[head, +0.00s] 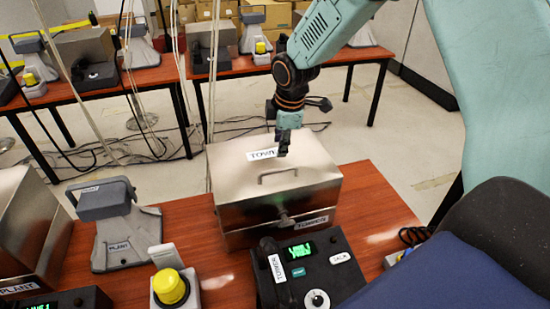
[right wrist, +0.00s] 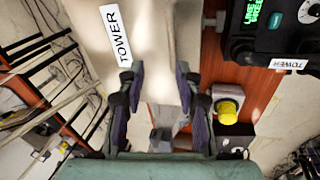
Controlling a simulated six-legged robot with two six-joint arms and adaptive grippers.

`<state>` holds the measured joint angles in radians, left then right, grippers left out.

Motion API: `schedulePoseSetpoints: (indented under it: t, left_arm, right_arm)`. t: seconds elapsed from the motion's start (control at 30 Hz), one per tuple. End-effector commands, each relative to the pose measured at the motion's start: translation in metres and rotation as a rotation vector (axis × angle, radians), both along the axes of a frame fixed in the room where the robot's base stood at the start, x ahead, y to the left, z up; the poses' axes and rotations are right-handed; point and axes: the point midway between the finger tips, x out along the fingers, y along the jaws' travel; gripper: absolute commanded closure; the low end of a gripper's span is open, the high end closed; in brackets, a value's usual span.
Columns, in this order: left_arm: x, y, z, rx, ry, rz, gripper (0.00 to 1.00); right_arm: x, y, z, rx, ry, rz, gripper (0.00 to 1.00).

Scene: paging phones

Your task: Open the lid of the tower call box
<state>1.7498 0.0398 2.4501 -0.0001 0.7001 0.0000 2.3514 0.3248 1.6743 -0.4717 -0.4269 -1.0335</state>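The tower call box (head: 240,182) is a metal box on the red-brown table, with its lid down. The lid has a bar handle (head: 278,173) on top and a TOWER label (head: 262,154). A latch (head: 285,220) and another TOWER label (head: 313,222) show at the front. My right gripper (head: 284,150) is above the far part of the lid, beyond the handle; whether it touches the lid is unclear. In the right wrist view the right gripper (right wrist: 158,85) has its fingers apart with nothing held between them, and the box top (right wrist: 155,30) shows ahead. My left gripper is not in view.
A tower phone (head: 310,270) stands in front of the box. A grey PLANT device (head: 118,225) and a yellow button (head: 171,287) are at its left. Another metal box (head: 30,225) stands at the far left. A second table (head: 150,75) with similar devices stands behind.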

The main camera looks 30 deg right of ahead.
Motion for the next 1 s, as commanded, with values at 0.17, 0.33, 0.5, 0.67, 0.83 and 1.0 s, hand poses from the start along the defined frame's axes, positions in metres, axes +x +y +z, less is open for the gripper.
schedulePoseSetpoints:
  t: [0.17, 0.33, 0.5, 0.67, 0.83, 1.0]
  left_arm:
    - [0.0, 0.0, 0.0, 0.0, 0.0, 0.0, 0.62]
    - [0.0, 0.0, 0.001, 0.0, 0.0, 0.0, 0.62]
    - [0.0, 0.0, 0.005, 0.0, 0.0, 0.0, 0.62]
    - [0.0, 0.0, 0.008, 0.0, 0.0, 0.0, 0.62]
    - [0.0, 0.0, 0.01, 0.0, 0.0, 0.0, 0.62]
    - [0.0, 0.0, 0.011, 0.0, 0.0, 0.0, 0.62]
  right_arm:
    - [-0.017, -0.005, -0.002, -0.043, 0.069, 0.1, 0.65]
    - [-0.021, -0.005, -0.008, -0.049, 0.079, 0.131, 0.65]
    - [-0.018, -0.006, -0.03, -0.049, 0.08, 0.13, 0.65]
    - [-0.012, -0.007, -0.054, -0.049, 0.08, 0.131, 0.65]
    - [-0.006, -0.008, -0.071, -0.049, 0.078, 0.132, 0.65]
    - [-0.003, -0.008, -0.078, -0.049, 0.075, 0.133, 0.65]
